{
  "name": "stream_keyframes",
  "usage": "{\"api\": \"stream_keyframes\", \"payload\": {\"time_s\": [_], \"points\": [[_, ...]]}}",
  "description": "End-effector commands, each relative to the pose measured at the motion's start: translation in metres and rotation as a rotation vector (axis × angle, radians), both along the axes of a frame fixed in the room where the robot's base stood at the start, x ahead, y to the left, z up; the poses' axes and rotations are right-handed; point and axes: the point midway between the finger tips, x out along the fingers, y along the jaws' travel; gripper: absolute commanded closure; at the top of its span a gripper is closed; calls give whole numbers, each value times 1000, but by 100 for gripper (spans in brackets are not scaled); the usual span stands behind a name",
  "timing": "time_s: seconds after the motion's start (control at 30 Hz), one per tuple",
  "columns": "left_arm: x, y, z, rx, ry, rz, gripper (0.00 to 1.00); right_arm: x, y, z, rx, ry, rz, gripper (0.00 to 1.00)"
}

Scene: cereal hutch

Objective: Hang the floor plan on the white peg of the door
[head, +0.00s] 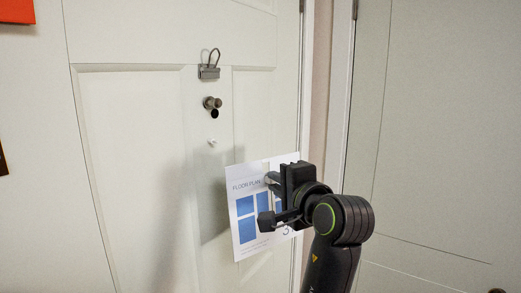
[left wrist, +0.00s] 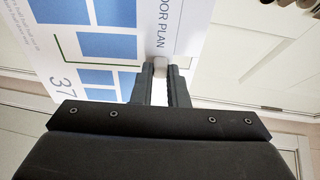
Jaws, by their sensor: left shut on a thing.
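The floor plan (head: 242,190) is a white sheet with blue blocks and the words "FLOOR PLAN". It hangs upright in front of the door (head: 130,150), low and to the right of the small white peg (head: 212,142). My left gripper (head: 270,201) is shut on the sheet and covers part of its right side. In the left wrist view, the fingers (left wrist: 165,72) are at the edge of the floor plan (left wrist: 110,20), by a small pale block. The peg is bare and apart from the sheet. My right gripper is not in view.
The door frame (head: 338,100) and a pale panel (head: 440,130) stand to the right. An orange thing (head: 16,10) is at the top left.

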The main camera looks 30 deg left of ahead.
Motion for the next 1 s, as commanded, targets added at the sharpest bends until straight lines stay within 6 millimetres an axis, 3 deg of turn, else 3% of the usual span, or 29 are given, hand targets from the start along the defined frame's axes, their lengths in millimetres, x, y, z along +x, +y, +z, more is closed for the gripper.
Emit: {"api": "stream_keyframes", "payload": {"time_s": [0.03,0.1,0.23,1.0], "points": [[-11,3,21,24,-17,36,100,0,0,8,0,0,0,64],[-25,8,36,57,-30,80,100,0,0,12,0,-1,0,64],[-40,13,52,93,-40,128,100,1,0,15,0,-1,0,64],[-42,52,52,104,-43,143,100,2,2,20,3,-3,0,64]]}}
